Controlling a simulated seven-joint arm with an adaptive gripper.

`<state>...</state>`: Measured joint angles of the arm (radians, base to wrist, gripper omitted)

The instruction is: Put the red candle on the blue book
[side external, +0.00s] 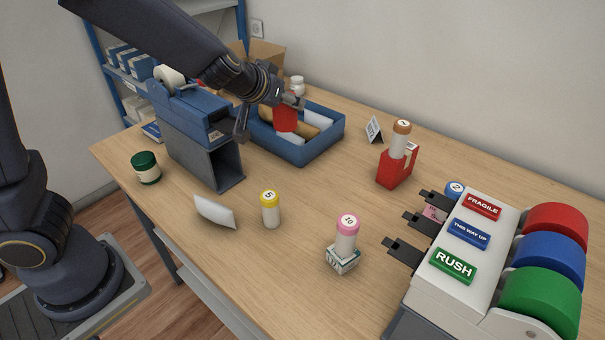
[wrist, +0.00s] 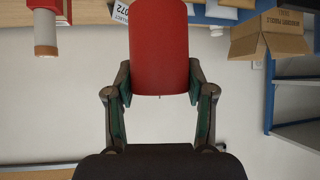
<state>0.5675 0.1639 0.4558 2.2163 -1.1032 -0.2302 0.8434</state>
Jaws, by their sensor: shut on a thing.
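The red candle (side external: 286,119) is a plain red cylinder. My gripper (wrist: 160,82) is shut on it, one finger on each side, and the candle fills much of the upper wrist view (wrist: 159,45). In the side view my gripper (side external: 289,101) holds it in line with the blue tray; its exact height is hard to tell. What looks like the blue book (side external: 151,131) lies flat at the table's far left, partly hidden behind the blue tape dispenser.
The blue tape dispenser (side external: 192,124) stands between the book and the blue tray (side external: 302,153), which holds several items. A green jar (side external: 145,168), a yellow-capped bottle (side external: 270,209) and a red box (side external: 394,169) stand about.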

